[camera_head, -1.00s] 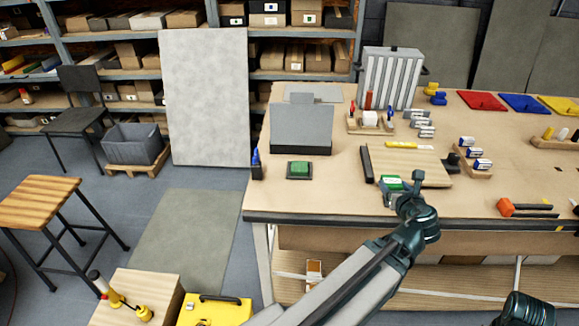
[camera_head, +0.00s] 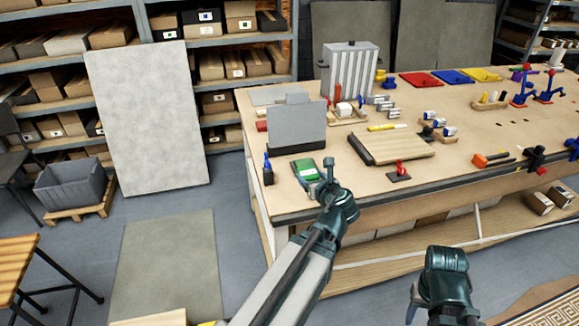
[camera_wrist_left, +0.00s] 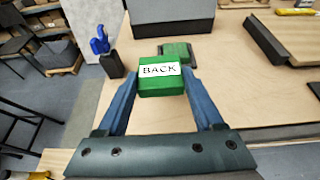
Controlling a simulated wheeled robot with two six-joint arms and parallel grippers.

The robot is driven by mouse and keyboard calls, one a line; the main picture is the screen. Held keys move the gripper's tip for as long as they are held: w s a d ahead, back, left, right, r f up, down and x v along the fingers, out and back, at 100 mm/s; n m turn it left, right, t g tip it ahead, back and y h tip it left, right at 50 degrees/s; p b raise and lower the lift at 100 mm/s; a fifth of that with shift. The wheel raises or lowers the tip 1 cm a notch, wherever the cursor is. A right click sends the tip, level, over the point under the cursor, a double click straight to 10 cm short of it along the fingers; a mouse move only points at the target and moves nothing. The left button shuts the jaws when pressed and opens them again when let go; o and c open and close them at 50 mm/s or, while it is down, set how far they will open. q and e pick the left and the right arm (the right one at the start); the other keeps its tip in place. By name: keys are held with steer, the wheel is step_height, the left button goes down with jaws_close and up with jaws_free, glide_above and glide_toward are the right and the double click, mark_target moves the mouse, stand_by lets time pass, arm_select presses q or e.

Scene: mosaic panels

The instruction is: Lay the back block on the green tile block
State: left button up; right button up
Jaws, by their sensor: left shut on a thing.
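The back block (camera_wrist_left: 160,85) is a green block with a white label reading "BACK". My left gripper (camera_wrist_left: 160,90) is shut on it, with a blue finger on each side, and holds it at the near side of the green tile block (camera_wrist_left: 190,49). The tile block is a green piece with a dark rim on the bench, partly hidden behind the back block. I cannot tell the gap between the two. In the head view my left gripper (camera_head: 312,183) is at the bench's front left. My right arm shows at bottom right; its jaws are not clear.
A grey upright panel on a dark base (camera_head: 297,127) stands just behind the blocks. A dark holder with a blue item (camera_head: 267,172) stands to the left. A wooden board (camera_head: 400,147) and a red item on a dark plate (camera_head: 400,170) lie to the right.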

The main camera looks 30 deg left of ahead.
arm_select(q)
steer(key=w+d, duration=0.2)
steer(key=d, duration=0.1)
steer(key=w+d, duration=0.1)
steer(key=d, duration=0.1)
steer(key=shift+d+f, duration=0.2)
steer(key=shift+f, duration=0.1)
steer(key=shift+a, duration=0.35)
steer(key=b, duration=0.2)
glide_above(307, 163)
steer(key=s+d, duration=0.2)
steer(key=s, duration=0.1)
steer(key=shift+w+f, duration=0.2)
steer(key=shift+f, duration=0.5)
steer(key=f+b, duration=0.2)
steer(key=f, duration=0.1)
steer(key=shift+w+a+b, duration=0.15)
steer(key=shift+a+b, duration=0.15)
steer(key=shift+b, duration=0.1)
steer(key=shift+f+b, duration=0.35)
steer(key=shift+f, duration=0.1)
steer(key=o, duration=1.5)
